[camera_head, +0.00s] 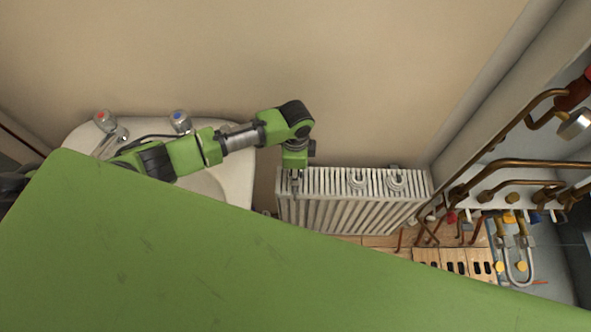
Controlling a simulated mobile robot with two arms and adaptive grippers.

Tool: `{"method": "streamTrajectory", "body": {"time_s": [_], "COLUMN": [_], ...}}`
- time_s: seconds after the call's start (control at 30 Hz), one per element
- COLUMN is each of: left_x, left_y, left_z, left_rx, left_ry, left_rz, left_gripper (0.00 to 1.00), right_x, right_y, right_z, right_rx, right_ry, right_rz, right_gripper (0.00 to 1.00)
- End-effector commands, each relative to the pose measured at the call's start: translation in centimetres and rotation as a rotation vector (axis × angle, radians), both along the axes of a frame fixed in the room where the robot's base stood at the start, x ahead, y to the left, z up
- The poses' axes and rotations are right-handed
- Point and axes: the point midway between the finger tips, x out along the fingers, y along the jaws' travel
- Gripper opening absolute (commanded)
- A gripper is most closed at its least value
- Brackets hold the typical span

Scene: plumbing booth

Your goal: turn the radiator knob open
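The white ribbed radiator (345,209) stands against the beige wall, right of the sink. My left arm comes in from the left over the sink, and its gripper (296,188) points down at the radiator's top left end. The fingers are small and dark against the ribs, so I cannot tell whether they are open, shut or touching it. I cannot clearly make out the radiator knob. A small pale fitting (266,212) shows at the radiator's lower left, partly cut off by a green surface close to the camera. My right gripper is not in view.
A white sink (236,180) with a red-marked tap (104,120) and a blue-marked tap (180,121) is at the left. Copper pipes (530,164) and valves crowd the right side. The wall above the radiator is clear.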

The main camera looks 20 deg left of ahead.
Motion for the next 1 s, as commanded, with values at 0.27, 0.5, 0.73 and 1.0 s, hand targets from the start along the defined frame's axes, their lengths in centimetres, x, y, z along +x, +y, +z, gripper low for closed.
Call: {"method": "streamTrajectory", "body": {"time_s": [0.27, 0.5, 0.73, 1.0], "left_x": [0.0, 0.0, 0.0, -0.1], "left_y": [0.0, -0.1, -0.2, -0.2], "left_z": [0.0, 0.2, 0.4, 0.6], "left_rx": [-0.001, -0.002, -0.003, -0.004], "left_ry": [0.000, 0.002, 0.002, 0.004], "left_rz": [0.000, 0.021, 0.121, 0.349], "left_gripper": [0.00, 0.00, 0.00, 0.00], "right_x": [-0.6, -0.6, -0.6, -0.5], "right_y": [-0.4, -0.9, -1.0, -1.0], "right_z": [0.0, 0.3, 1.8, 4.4], "right_rx": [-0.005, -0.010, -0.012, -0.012], "right_ry": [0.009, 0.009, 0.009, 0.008], "right_rz": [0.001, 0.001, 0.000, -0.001], "right_gripper": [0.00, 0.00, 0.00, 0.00]}}
